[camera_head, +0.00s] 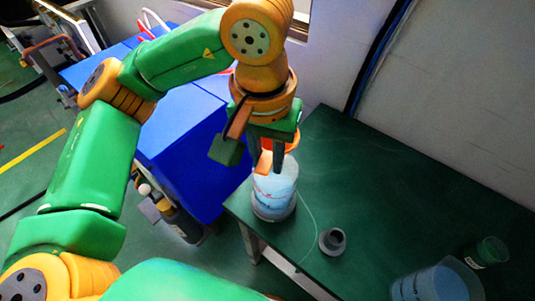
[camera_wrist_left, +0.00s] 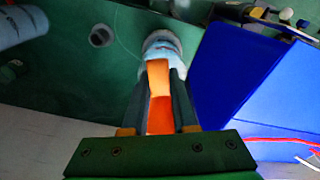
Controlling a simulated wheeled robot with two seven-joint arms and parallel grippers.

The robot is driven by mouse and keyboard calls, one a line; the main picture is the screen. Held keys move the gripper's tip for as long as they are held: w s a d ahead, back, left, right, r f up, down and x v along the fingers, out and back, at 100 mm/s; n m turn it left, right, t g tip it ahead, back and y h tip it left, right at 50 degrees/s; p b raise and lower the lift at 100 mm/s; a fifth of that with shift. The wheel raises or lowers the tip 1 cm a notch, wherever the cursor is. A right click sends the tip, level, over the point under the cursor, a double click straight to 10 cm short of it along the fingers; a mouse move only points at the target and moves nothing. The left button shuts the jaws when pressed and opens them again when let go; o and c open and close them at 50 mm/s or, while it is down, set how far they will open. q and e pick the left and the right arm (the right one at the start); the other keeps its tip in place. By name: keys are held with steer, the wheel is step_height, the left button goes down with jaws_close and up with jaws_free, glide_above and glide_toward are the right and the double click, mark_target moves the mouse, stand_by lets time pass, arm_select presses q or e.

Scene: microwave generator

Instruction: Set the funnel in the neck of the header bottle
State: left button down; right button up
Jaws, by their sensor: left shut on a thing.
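The header bottle (camera_head: 274,196) is a translucent vessel with pale blue contents, upright near the left corner of the dark green table. My left gripper (camera_head: 265,164) points down just over its top and is shut on an orange piece, which I take to be the funnel (camera_head: 265,162). In the left wrist view the funnel (camera_wrist_left: 159,85) sits between the fingers (camera_wrist_left: 160,92), with the bottle (camera_wrist_left: 162,43) just beyond its end. The fingers hide the bottle's neck, so I cannot tell whether the funnel is in it. My right gripper is not in view.
A small grey ring-like cup (camera_head: 332,241) stands right of the bottle. A blue-filled container (camera_head: 432,286) and a dark green cup (camera_head: 487,252) are at the lower right. A blue cabinet (camera_head: 195,150) stands left of the table (camera_head: 400,205). The table's middle is clear.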

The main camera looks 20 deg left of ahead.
arm_select(q)
steer(key=shift+f+b, duration=0.45)
steer(key=shift+f, duration=0.15)
steer(key=c, duration=0.6)
jaws_free()
steer(key=shift+r, duration=0.1)
steer(key=r, duration=0.2)
steer(key=r+p, duration=0.1)
steer(key=r, duration=0.4)
steer(key=shift+s+p, duration=0.25)
steer(key=shift+p, duration=0.15)
steer(key=shift+a, duration=0.1)
